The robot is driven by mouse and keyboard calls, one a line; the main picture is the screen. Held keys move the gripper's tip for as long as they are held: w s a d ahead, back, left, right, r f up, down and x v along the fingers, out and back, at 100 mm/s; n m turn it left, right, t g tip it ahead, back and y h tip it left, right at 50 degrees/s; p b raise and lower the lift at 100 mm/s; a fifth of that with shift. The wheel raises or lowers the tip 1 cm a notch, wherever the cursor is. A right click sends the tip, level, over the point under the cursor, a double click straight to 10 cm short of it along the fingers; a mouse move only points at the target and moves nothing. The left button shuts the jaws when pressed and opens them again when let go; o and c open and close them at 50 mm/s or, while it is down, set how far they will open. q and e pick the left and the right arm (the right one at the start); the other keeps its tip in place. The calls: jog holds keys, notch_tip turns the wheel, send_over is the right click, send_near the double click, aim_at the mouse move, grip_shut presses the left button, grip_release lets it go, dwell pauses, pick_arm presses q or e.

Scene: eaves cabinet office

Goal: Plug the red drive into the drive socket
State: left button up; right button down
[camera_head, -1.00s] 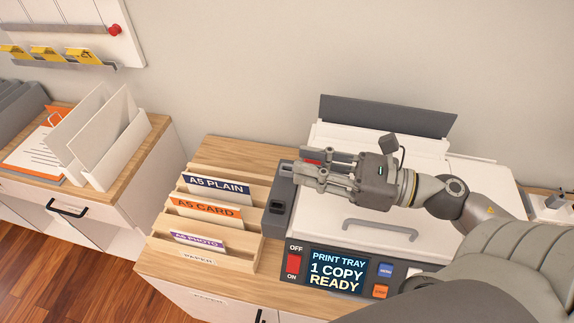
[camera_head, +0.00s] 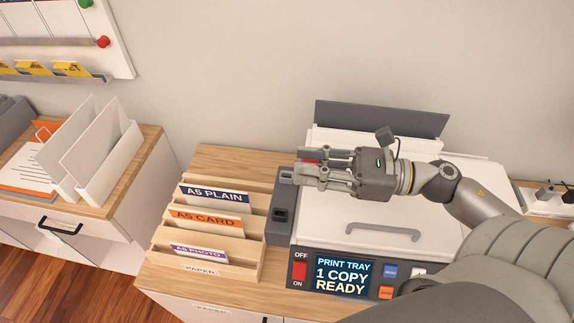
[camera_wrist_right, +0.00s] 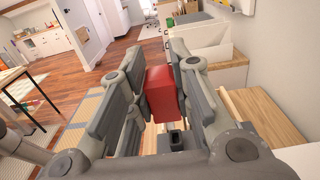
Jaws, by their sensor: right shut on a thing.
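The red drive (camera_wrist_right: 162,95) is a red block between the fingers of my right gripper (camera_wrist_right: 160,88) in the right wrist view. In the head view my right gripper (camera_head: 300,172) is shut on it above the left part of the printer, pointing left. Only a sliver of the red drive (camera_head: 311,161) shows there between the fingers. The drive socket (camera_head: 280,214) is a dark opening in the grey block on the printer's left side. The opening also shows below the drive in the wrist view (camera_wrist_right: 176,141). The drive is apart from this opening. My left gripper is out of view.
The white printer (camera_head: 340,225) has a grey lid handle and a lit panel (camera_head: 342,276). A wooden paper rack (camera_head: 215,257) with labelled slots stands left of the socket block. A side cabinet (camera_head: 120,185) with white folders is at far left.

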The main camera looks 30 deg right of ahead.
jog(key=shift+w+d+f+p, duration=0.25)
jog(key=shift+w+f+p, duration=0.2)
jog(key=shift+w+f, duration=1.2)
jog(key=shift+w+d+f+p, duration=0.25)
jog(key=shift+w+f+p, duration=0.25)
jog(key=shift+w+f, duration=1.1)
jog(key=shift+w+d+f+p, duration=0.35)
jog(key=shift+w+f, duration=0.55)
jog(key=shift+w, duration=1.4)
jog(key=shift+w+a+f+p, duration=0.1)
jog(key=shift+w+f+p, duration=0.1)
jog(key=shift+f+p, duration=0.65)
jog(key=shift+f, duration=0.75)
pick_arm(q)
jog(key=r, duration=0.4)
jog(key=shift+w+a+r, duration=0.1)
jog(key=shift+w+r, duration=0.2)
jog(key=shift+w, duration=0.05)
